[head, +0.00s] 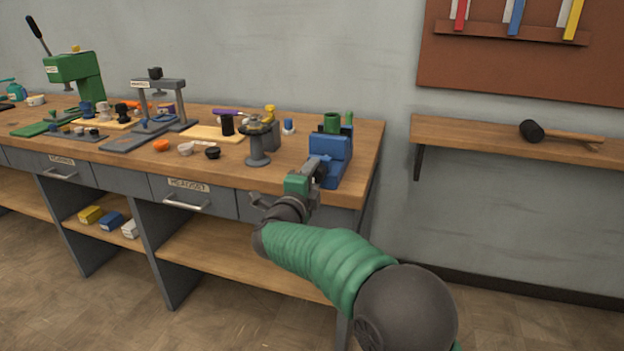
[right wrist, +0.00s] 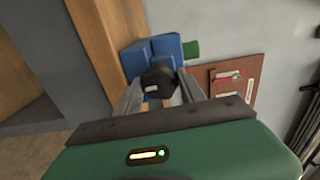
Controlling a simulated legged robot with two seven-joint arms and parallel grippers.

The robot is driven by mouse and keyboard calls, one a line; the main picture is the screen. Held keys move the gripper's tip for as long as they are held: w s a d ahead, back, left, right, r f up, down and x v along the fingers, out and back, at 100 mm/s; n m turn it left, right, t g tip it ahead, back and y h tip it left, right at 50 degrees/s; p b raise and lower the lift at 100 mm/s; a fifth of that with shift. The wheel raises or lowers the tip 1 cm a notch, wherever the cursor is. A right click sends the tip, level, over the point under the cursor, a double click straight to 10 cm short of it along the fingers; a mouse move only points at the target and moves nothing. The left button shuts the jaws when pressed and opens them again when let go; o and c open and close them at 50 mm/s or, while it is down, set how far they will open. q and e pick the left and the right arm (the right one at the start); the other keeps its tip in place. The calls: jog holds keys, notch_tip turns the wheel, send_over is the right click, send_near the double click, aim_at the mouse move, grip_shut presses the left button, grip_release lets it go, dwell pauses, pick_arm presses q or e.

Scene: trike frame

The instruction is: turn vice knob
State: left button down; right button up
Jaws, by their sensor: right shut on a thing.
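The blue vice (head: 330,158) stands at the right front corner of the workbench. In the right wrist view the vice (right wrist: 140,55) shows with its dark knob (right wrist: 158,82) in front of it. My right gripper (head: 316,180) reaches the front of the vice. In the right wrist view my right gripper (right wrist: 160,92) has one finger on each side of the knob and is shut on it. In the head view the knob is hidden behind my gripper. My left gripper is in neither view.
The wooden workbench (head: 228,172) carries a grey round stand (head: 258,148), a grey press (head: 160,100) and a green press (head: 78,72) left of the vice. A wall shelf (head: 480,138) with a mallet (head: 532,131) is to the right. Floor between bench and shelf is clear.

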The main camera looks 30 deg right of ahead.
jog(key=shift+f, duration=0.4)
jog(key=o, duration=1)
jog(key=shift+c, duration=0.2)
jog(key=o, duration=0.4)
jog(key=shift+s+r, duration=0.1)
jog(key=shift+r, duration=0.1)
jog(key=p+v, duration=0.3)
jog(key=v, duration=1.3)
jog(key=shift+s+a, duration=0.25)
jog(key=shift+a, duration=0.05)
